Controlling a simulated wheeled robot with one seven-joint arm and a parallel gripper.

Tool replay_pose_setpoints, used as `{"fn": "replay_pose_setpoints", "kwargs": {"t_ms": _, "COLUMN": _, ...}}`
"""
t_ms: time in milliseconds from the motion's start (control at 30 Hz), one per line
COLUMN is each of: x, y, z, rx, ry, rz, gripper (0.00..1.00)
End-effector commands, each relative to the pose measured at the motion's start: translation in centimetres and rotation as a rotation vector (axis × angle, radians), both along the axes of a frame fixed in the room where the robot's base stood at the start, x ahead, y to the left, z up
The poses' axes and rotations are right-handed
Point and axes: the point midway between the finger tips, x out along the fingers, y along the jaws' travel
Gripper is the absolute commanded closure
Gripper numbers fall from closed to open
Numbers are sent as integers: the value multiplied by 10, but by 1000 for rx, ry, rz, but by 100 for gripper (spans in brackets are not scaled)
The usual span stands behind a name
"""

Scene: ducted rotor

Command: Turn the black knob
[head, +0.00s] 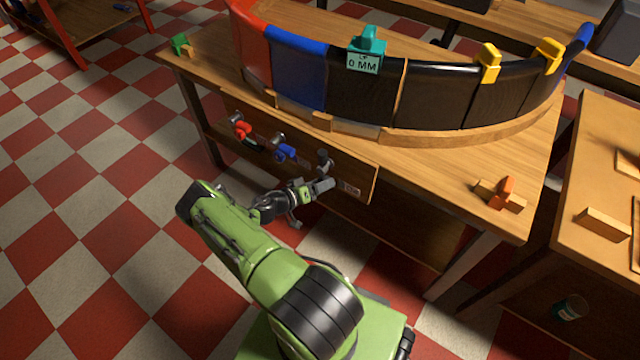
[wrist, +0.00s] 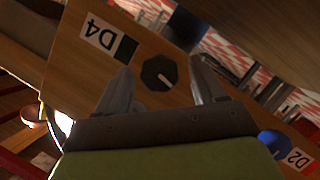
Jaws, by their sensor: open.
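The black knob (wrist: 159,73) is round with a pale pointer mark and sits on a wooden panel, seen in the wrist view between my fingertips. My gripper (wrist: 160,88) is open, with one finger on each side of the knob; I cannot tell whether either finger touches it. In the head view my gripper (head: 326,178) is at the front panel (head: 362,172) under the table, close to its right end. A black knob (head: 325,158) shows just above the gripper there, partly hidden.
A blue knob (head: 286,152) and a red knob (head: 242,130) are on the same panel to the left. The wrist view shows a D4 label (wrist: 98,34) and a D2 label (wrist: 297,159). The wooden table (head: 480,170) carries a curved coloured duct wall (head: 370,95). Checkered floor lies open at left.

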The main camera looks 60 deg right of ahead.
Motion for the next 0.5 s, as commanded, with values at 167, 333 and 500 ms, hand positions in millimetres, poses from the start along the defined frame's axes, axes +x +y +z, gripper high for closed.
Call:
{"fn": "replay_pose_setpoints", "kwargs": {"t_ms": 167, "x": 18, "y": 35, "z": 15, "rx": 2, "ry": 0, "rz": 5, "gripper": 31}}
{"fn": "replay_pose_setpoints", "kwargs": {"t_ms": 333, "x": 37, "y": 78, "z": 29, "rx": 1, "ry": -2, "rz": 6, "gripper": 31}}
{"fn": "replay_pose_setpoints", "kwargs": {"t_ms": 500, "x": 53, "y": 115, "z": 40, "rx": 1, "ry": -1, "rz": 4, "gripper": 31}}
